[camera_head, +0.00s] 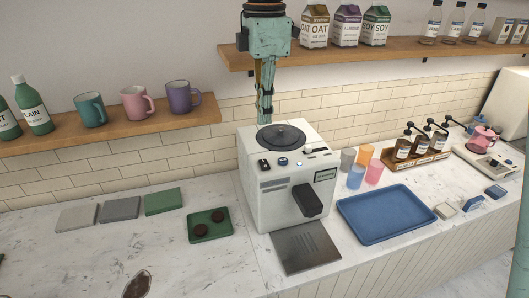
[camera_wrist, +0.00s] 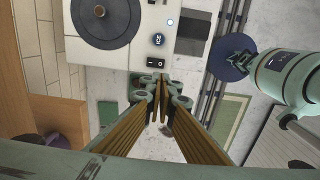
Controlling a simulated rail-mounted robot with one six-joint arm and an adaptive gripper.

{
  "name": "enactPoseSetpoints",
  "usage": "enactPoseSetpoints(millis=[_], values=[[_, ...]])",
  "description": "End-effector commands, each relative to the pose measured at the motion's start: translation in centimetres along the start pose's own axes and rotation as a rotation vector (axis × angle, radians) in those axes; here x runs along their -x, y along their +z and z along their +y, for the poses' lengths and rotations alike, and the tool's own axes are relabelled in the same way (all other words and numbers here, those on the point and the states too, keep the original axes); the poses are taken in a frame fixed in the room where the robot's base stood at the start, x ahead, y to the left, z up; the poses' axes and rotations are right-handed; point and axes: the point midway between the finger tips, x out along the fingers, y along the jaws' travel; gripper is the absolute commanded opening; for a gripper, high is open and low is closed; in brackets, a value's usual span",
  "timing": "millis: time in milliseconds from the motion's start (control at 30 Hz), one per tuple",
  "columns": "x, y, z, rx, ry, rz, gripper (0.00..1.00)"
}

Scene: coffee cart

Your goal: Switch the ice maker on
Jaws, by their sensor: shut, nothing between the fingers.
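The ice maker (camera_head: 262,200) is a white box on the counter with a round black lid (camera_head: 281,137). I cannot tell the switch's position. My gripper (camera_head: 264,121) points down above the machine, shut and empty. In the wrist view, its fingertips (camera_wrist: 164,96) appear just below the switch, apart from it.
A green tray (camera_head: 210,227) with dark round pieces lies left of the machine. Coloured cups (camera_head: 374,172) and a blue tray (camera_head: 386,212) are to its right. Shelves with mugs (camera_head: 137,103) and cartons (camera_head: 347,27) flank my arm.

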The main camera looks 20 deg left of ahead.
Motion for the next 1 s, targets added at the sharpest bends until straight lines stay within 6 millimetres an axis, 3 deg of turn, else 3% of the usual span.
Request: enactPoseSetpoints(millis=[367, 1000], values=[[-1.8, 0.0, 0.0, -0.001, -0.002, 0.000, 0.00], [-9.9, 0.0, -0.1, -0.001, -0.002, 0.000, 0.00]])
